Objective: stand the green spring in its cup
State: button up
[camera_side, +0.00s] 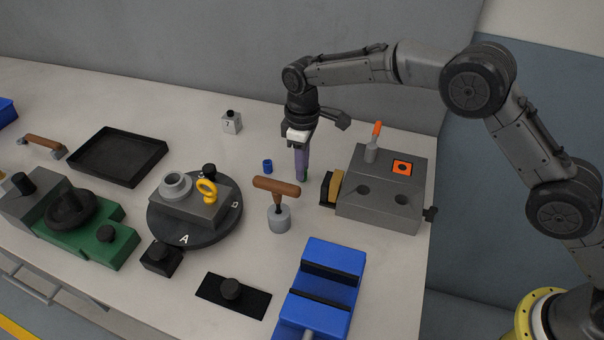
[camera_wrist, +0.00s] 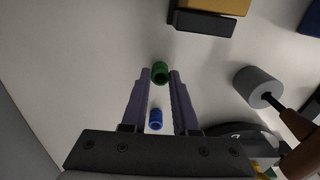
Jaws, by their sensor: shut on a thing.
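The green spring (camera_wrist: 160,73) is a short green cylinder between my fingertips in the wrist view. My gripper (camera_wrist: 161,75) is shut on it. In the side view my gripper (camera_side: 302,174) points down left of the grey machine block, with a sliver of the green spring (camera_side: 306,175) showing at its purple fingers. The fingers hide most of the spring there, and its height above the table is hard to tell. A small blue cylinder (camera_side: 267,166) stands to the left; it also shows in the wrist view (camera_wrist: 155,119). I cannot tell for sure which thing is the spring's cup.
The grey block (camera_side: 385,215) with an orange-handled lever is close on the right. A wooden T-handle (camera_side: 276,187) on a grey cylinder stands in front. A black turntable (camera_side: 222,232), blue vise (camera_side: 322,285) and black tray (camera_side: 118,156) surround. Table behind the gripper is mostly clear.

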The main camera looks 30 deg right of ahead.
jog(key=shift+r, duration=0.1)
notch_tip(320, 180, up, 16)
jog(key=s+d, duration=0.8)
jog(key=s, duration=0.5)
jog(key=f, duration=0.5)
jog(key=shift+w+f, duration=0.1)
jog(key=shift+w, duration=0.2)
jog(key=shift+f, duration=2.7)
jog(key=shift+f, duration=0.75)
